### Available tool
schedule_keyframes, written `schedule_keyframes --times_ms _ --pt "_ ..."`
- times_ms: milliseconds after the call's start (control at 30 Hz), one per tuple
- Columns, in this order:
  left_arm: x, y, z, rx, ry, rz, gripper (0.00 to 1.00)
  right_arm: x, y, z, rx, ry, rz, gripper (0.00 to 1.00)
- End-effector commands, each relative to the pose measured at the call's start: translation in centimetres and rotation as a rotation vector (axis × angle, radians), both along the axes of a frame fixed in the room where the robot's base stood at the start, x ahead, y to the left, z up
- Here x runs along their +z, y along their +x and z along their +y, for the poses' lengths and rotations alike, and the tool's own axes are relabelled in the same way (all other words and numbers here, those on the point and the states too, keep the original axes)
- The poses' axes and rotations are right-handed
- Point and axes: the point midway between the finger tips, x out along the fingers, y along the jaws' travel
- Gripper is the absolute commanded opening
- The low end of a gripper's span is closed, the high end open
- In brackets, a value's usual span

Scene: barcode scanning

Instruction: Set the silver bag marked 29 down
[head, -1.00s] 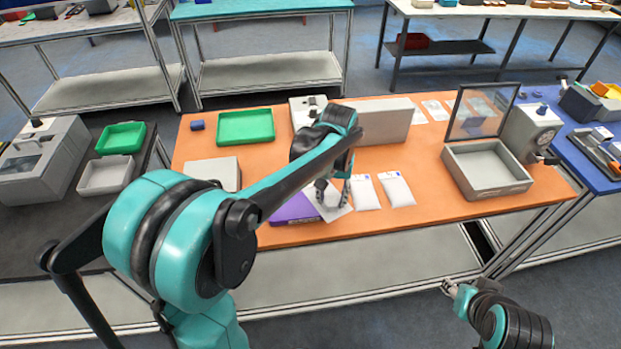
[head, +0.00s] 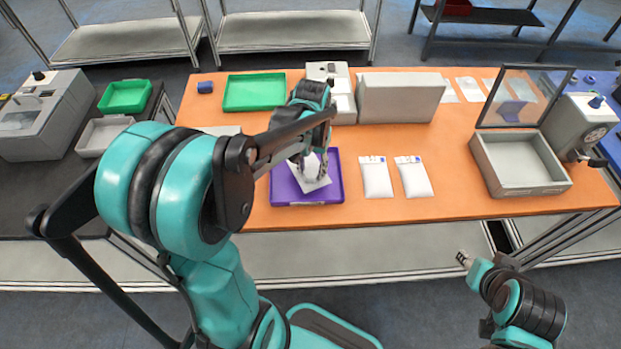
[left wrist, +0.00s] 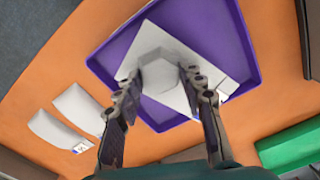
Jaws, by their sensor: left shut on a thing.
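My left gripper (head: 308,163) is shut on a pale silver-white bag (head: 314,184) at the purple tray (head: 334,170). In the left wrist view, the fingers (left wrist: 163,88) sit on both sides of a raised bulge of the bag (left wrist: 165,50). The bag lies within the tray's outline, turned askew to its sides; I cannot tell if it touches the tray floor. No number is readable on it. My right gripper (head: 463,259) is apart from everything, in front of the table's near edge; its fingers are too small to judge.
Two white bags (head: 376,178) (head: 414,178) lie right of the purple tray. A green tray (head: 255,92), a grey box (head: 400,98) and a small machine (head: 331,75) stand behind. An open-lidded grey bin (head: 518,163) stands at right. Orange table between is clear.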

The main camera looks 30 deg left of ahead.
Motion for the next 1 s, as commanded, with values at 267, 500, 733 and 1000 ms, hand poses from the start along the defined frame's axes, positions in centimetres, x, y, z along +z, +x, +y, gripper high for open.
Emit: schedule_keyframes --times_ms 267,500,733,1000 --pt "-2.8 -0.2 0.3 -0.001 0.000 0.000 0.04 -1.3 0.0 0.0 0.000 0.000 0.000 0.40" --pt "-4.2 -0.2 0.3 -0.001 0.000 0.000 0.04 -1.8 0.0 0.0 0.000 0.000 0.000 0.40" --pt "-4.5 -0.2 0.3 -0.001 0.000 0.000 0.04 -2.0 0.0 0.0 0.000 0.000 0.000 0.40" --pt "-4.5 -0.2 0.3 0.000 0.000 0.000 0.60 -2.0 0.0 0.0 0.000 0.000 0.000 0.40"
